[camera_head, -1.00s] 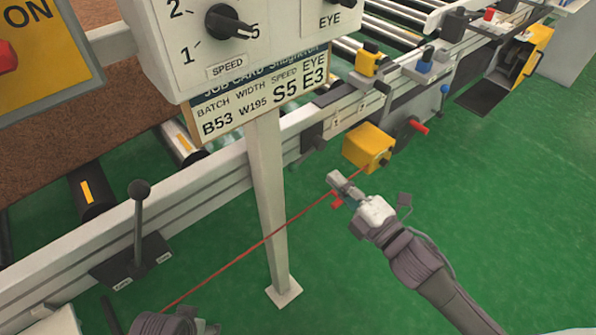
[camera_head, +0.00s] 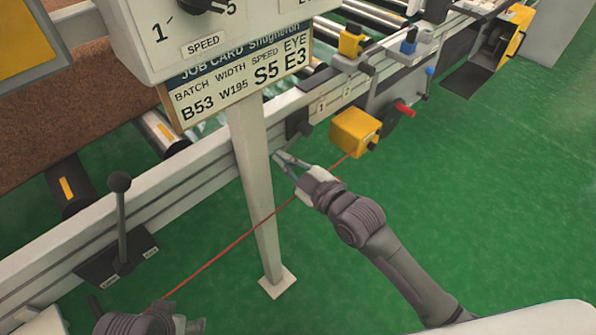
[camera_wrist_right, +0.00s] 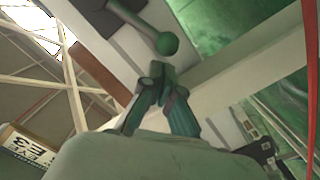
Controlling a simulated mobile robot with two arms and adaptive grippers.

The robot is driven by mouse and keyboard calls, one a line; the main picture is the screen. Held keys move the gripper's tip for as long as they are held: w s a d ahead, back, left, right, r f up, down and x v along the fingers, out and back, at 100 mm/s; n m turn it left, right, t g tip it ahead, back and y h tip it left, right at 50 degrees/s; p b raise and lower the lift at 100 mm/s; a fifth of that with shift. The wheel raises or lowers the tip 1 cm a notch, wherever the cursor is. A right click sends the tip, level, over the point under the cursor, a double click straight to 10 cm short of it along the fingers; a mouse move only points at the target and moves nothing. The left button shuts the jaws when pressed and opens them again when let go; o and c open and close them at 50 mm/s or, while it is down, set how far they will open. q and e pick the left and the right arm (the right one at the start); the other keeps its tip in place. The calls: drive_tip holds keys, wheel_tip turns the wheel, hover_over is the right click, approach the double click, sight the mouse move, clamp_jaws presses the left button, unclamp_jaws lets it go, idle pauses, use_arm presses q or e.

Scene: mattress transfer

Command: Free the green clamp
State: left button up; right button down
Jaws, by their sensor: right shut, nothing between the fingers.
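I make out no clearly green clamp in the head view. In the right wrist view, a greenish ball on a rod (camera_wrist_right: 167,44) lies just beyond my right fingertips; I cannot tell whether it belongs to the green clamp. My right gripper (camera_head: 280,157) is shut and empty, beside the white post and close to the rail's front face. Its fingers also show in the right wrist view (camera_wrist_right: 162,84), with the tips close together. My left gripper (camera_head: 185,324) is at the bottom left, mostly cut off, so its fingers are unclear.
A white post (camera_head: 253,190) carries the control panel. A red cord (camera_head: 225,248) runs from a yellow box (camera_head: 354,131) to the lower left, passing my right gripper. Yellow (camera_head: 350,42) and blue (camera_head: 409,44) clamps sit on the rail. A black lever (camera_head: 121,220) stands left. Green floor is clear at right.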

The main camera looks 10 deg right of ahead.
use_arm(q)
drive_tip(key=shift+s+r, duration=0.15)
drive_tip(key=shift+r, duration=0.25)
use_arm(e)
drive_tip(key=shift+w+a, duration=0.35)
drive_tip(key=shift+w, duration=0.15)
drive_tip(key=shift+f, duration=0.1)
